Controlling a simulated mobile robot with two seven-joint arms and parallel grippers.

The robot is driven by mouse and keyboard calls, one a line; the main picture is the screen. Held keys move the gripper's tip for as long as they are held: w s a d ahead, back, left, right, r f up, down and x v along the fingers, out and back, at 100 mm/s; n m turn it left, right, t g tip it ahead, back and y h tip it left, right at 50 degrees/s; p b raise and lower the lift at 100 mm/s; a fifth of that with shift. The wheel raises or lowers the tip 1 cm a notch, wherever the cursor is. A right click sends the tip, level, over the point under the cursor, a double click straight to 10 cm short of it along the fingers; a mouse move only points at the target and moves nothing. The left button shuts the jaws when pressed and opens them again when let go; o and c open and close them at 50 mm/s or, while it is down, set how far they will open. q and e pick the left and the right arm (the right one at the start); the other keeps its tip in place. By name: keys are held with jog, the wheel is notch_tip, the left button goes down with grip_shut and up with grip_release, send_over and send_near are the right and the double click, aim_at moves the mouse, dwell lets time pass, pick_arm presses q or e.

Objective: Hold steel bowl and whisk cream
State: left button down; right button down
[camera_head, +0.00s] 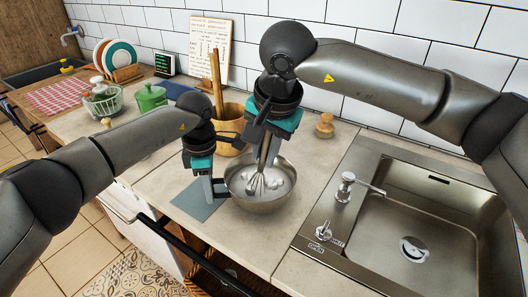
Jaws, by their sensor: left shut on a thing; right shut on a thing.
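A steel bowl (262,205) stands on the counter near its front edge, to the left of the sink, with white cream (280,184) inside. My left gripper (216,188) is at the bowl's left side, shut on the bowl's rim or wall; the exact contact is small in view. My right gripper (268,145) is above the bowl, pointing down, and is shut on the whisk (257,184). The whisk's wires reach down into the bowl at the cream. Its handle is mostly hidden by the gripper.
A sink (440,222) with a tap (347,187) lies to the right. A wooden crock (232,120) with utensils stands behind my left gripper. A wooden knob-topped object (324,126) is at the back. A green lidded pot (148,98) and glass bowl (102,103) stand further left.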

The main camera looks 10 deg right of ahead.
jog(key=shift+r, duration=5.4)
pick_arm(q)
jog(key=c, duration=0.6)
grip_release()
jog(key=shift+c, duration=0.2)
notch_tip(320, 180, up, 12)
jog(key=shift+r, duration=0.1)
jog(key=shift+s, duration=0.1)
pick_arm(e)
jog(key=shift+s, duration=0.1)
